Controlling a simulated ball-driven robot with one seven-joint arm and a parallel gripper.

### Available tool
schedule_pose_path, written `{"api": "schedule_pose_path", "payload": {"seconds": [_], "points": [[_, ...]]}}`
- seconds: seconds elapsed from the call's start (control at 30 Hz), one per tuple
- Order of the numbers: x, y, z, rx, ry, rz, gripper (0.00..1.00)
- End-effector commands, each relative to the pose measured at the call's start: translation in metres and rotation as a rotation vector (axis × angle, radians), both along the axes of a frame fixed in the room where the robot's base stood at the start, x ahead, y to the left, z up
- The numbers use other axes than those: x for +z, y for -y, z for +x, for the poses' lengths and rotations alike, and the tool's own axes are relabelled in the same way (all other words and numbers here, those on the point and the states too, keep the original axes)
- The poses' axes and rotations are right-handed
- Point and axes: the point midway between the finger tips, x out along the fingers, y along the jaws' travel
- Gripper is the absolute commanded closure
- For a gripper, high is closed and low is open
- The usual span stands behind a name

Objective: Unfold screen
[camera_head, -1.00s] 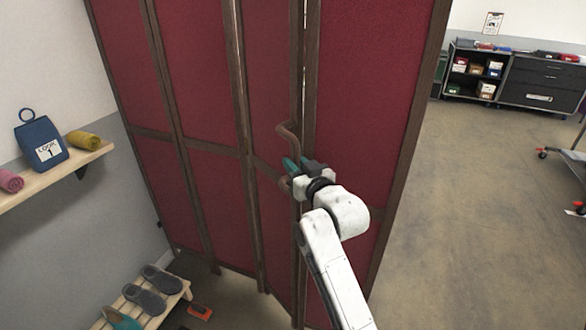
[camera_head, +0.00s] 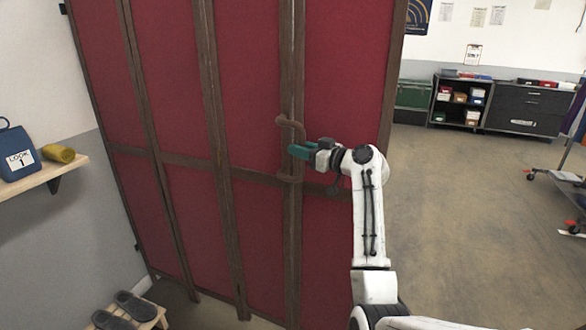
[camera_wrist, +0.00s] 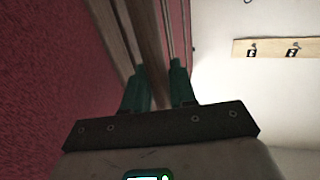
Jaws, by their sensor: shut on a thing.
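The folding screen (camera_head: 253,90) stands upright in the middle of the head view, with dark red panels in brown wooden frames. Its panels stand at slight angles to one another. A brown bent handle (camera_head: 284,122) sits on the post beside the rightmost panel. My gripper (camera_head: 294,150), with green fingers, reaches in from the right and is shut on the handle. In the wrist view my gripper's fingers (camera_wrist: 158,76) stand on both sides of a brown bar; the exact grip is partly hidden.
At left, a wall shelf (camera_head: 50,172) holds a blue bag (camera_head: 14,150) and a yellow roll (camera_head: 59,153). A low rack (camera_head: 145,318) with grey shoes stands near the screen's foot. At right, the floor (camera_head: 470,190) is open, with cabinets behind and a wheeled rack (camera_head: 560,180).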

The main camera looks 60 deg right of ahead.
Motion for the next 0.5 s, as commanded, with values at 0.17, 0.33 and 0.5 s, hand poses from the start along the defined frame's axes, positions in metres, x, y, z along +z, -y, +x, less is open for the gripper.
{"api": "schedule_pose_path", "payload": {"seconds": [0.17,0.33,0.5], "points": [[-0.006,0.019,-0.002,0.045,-0.002,0.003,1.00],[-0.004,0.027,-0.001,0.073,-0.004,0.005,1.00],[-0.004,0.031,-0.001,0.083,-0.006,0.007,1.00]]}}
